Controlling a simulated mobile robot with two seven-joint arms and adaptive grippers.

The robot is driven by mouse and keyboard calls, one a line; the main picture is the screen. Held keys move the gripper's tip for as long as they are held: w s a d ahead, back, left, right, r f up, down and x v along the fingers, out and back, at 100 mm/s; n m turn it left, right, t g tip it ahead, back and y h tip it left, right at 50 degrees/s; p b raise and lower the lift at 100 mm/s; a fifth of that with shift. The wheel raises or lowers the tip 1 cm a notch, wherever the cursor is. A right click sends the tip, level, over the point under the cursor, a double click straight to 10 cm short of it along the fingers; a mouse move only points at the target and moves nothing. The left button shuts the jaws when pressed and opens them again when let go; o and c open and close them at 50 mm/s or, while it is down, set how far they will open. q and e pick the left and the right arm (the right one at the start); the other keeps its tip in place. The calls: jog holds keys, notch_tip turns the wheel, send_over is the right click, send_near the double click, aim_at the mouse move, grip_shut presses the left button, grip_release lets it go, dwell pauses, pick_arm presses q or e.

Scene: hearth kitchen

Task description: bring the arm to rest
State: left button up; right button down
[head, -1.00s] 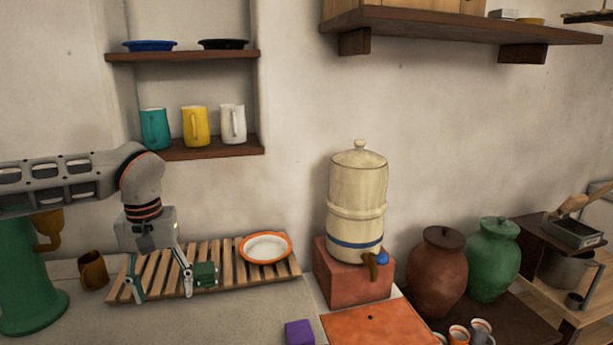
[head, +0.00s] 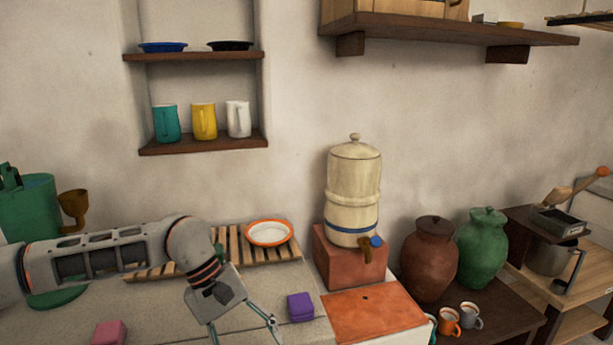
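My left arm comes in from the left, low over the counter. Its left gripper (head: 243,335) points down near the front edge of the picture. Its two fingers are spread apart, with nothing visible between them, though the tips are at or near the bottom edge. The purple block (head: 300,307) sits on the counter just right of the gripper, apart from it. My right gripper is not in view.
A slatted wooden rack (head: 228,245) holds a white plate with an orange rim (head: 269,233). A water dispenser (head: 352,190) stands on a red block (head: 350,262). A pink block (head: 108,333) lies at front left. Mugs (head: 204,121) stand on the wall shelf.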

pick_arm(q)
jog(key=s+d+r+n+h, duration=0.35)
jog(key=d+n+h, duration=0.35)
jog(key=d, duration=0.3)
jog(key=s+d+r+n+h, duration=0.3)
jog(key=s+d+n+h, duration=0.25)
jog(key=d+n, duration=0.35)
jog(key=w+a+f+n+t+y, duration=0.35)
jog(key=a+f+n+t, duration=0.4)
jog(key=n, duration=0.75)
jog(key=w+a+f+n+t+y, duration=0.2)
jog(key=w+a+f+n+t, duration=0.25)
jog(key=n+t, duration=0.85)
jog(key=s+a+f+n+g+y, duration=0.3)
jog(key=s+a+f+n+y, duration=0.2)
jog(key=f, duration=0.6)
jog(key=s+a+f+n+g+y, duration=0.4)
jog(key=s+a+f+n, duration=0.5)
jog(key=a+f+n, duration=0.3)
jog(key=shift+s+a+n+y, duration=0.25)
jog(key=shift+n+y, duration=0.25)
jog(key=shift+n, duration=0.3)
jog(key=shift+f, duration=0.1)
